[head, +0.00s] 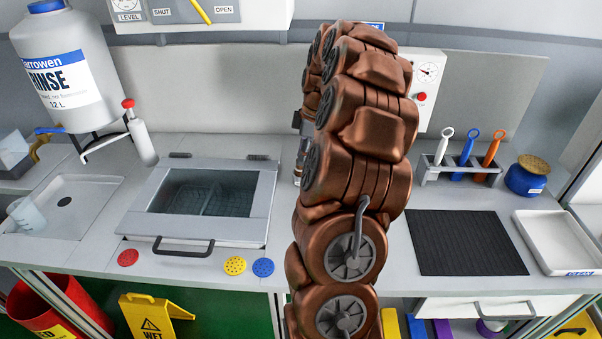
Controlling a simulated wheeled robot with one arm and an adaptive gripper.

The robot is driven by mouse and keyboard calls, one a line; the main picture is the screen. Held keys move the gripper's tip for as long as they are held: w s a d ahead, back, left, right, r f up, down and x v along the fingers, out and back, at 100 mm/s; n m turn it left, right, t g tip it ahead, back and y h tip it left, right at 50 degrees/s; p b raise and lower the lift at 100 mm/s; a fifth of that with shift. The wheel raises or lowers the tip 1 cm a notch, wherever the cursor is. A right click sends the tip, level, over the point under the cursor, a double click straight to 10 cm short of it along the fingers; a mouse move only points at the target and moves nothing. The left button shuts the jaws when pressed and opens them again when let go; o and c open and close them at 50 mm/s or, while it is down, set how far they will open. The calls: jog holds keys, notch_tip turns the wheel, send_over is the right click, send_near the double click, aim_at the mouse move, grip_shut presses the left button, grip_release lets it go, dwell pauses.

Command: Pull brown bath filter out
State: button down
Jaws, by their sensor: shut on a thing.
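No brown bath filter can be made out. The bath (212,195) is set in the counter at the left, with a grey frame, a dark window and a black front handle (184,247). In front of it are a red disc (128,258), a yellow disc with holes (234,266) and a blue disc with holes (263,267). My copper arm stands upright in the middle and covers the counter behind it. Only slivers of grey metal show at its left edge. My gripper's fingers are hidden behind the arm, with whatever they hold.
A rinse tank (65,75) and a sink tray (65,205) with a beaker (26,215) are at left. At right are a tool rack (460,172), a blue jar (526,181), a black mat (465,242) and a white tray (560,240). The mat is clear.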

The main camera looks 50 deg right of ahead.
jog(key=shift+r, duration=0.6)
jog(key=shift+r, duration=1.1)
jog(key=shift+r, duration=0.25)
jog(key=shift+r+p, duration=0.45)
jog(key=shift+r, duration=0.8)
jog(key=shift+r, duration=0.2)
notch_tip(320, 180, up, 7)
jog(key=p, duration=0.1)
jog(key=shift+f+p, duration=0.15)
jog(key=shift+p, duration=0.25)
dwell(0.4)
